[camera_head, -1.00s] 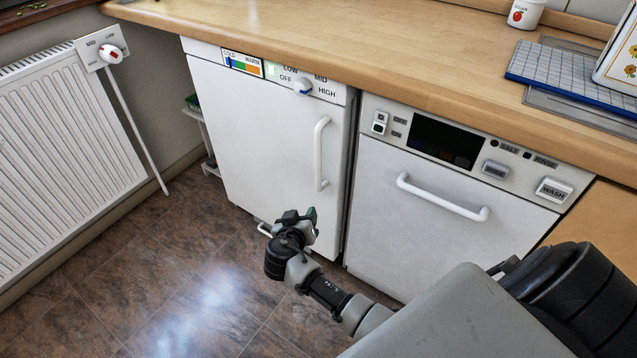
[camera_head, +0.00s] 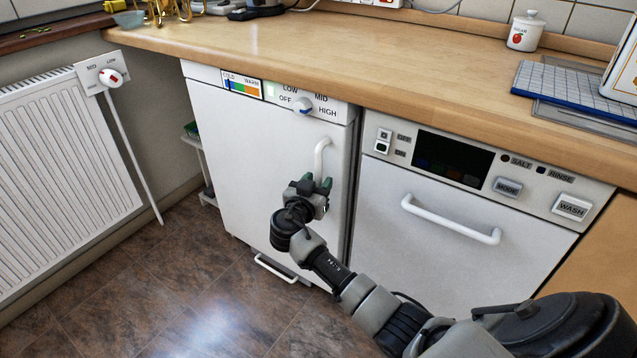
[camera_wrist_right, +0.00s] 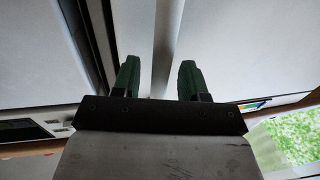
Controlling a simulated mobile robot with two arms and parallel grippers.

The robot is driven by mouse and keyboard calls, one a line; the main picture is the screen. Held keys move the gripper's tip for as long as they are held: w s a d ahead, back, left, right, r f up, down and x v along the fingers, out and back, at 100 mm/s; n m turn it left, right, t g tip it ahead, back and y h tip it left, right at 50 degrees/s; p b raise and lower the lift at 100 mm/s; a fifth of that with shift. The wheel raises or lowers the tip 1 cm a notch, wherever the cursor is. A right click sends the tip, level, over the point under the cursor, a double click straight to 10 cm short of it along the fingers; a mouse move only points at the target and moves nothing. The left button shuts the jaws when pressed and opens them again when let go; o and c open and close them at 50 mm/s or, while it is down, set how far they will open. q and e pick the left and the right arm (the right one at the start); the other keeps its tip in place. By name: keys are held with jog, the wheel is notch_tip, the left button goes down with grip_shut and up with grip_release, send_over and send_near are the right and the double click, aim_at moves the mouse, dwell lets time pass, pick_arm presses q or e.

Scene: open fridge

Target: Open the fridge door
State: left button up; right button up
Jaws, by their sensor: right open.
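The white fridge door (camera_head: 250,150) is shut under the counter. Its upright white handle (camera_head: 321,157) is near the right edge of the door. My right gripper (camera_head: 318,184) is open in front of the handle and covers its lower part in the head view. In the right wrist view, the right gripper's two green fingers (camera_wrist_right: 158,68) are apart, and the pale handle bar (camera_wrist_right: 166,35) shows in the gap between them. I cannot tell whether the fingers touch it. My left gripper is not in view.
A dishwasher (camera_head: 450,215) with its own handle stands right of the fridge. A wooden counter (camera_head: 330,65) runs above both. A white radiator (camera_head: 60,180) is at the left wall. The tiled floor (camera_head: 190,290) in front of the fridge is clear.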

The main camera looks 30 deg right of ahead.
jog(key=shift+w+d, duration=0.25)
jog(key=shift+d, duration=0.15)
jog(key=shift+c, duration=0.2)
grip_shut()
